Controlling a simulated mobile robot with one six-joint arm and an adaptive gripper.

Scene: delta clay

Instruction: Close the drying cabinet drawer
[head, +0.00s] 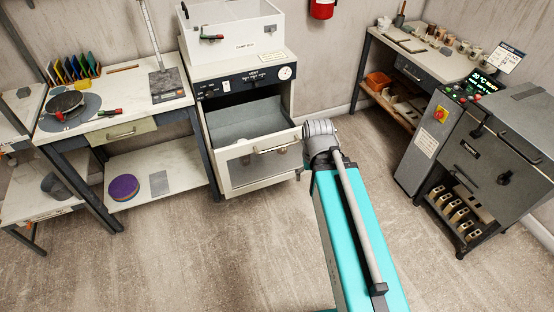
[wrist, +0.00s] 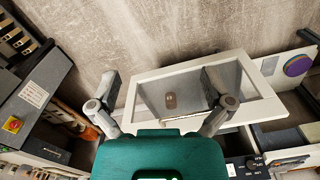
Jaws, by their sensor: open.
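The drying cabinet (head: 204,104) stands against the back wall in the head view. Its drawer (head: 262,160) is pulled out toward me, with the grey inside showing. The white drawer front has a window and a bar handle (head: 277,147) along its top. In the wrist view the drawer front (wrist: 262,107) lies beyond my gripper (wrist: 165,92), whose two fingers are spread wide and hold nothing. The handle shows as a pale bar just past the teal gripper body. I cannot tell whether a finger touches the drawer. In the head view my arm hides the gripper.
A white bin (head: 235,28) sits on top of the cabinet. A workbench (head: 118,118) stands close to its left, with a purple disc (head: 123,188) on the lower shelf. A grey machine (head: 500,150) stands at right. The floor before the drawer is clear.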

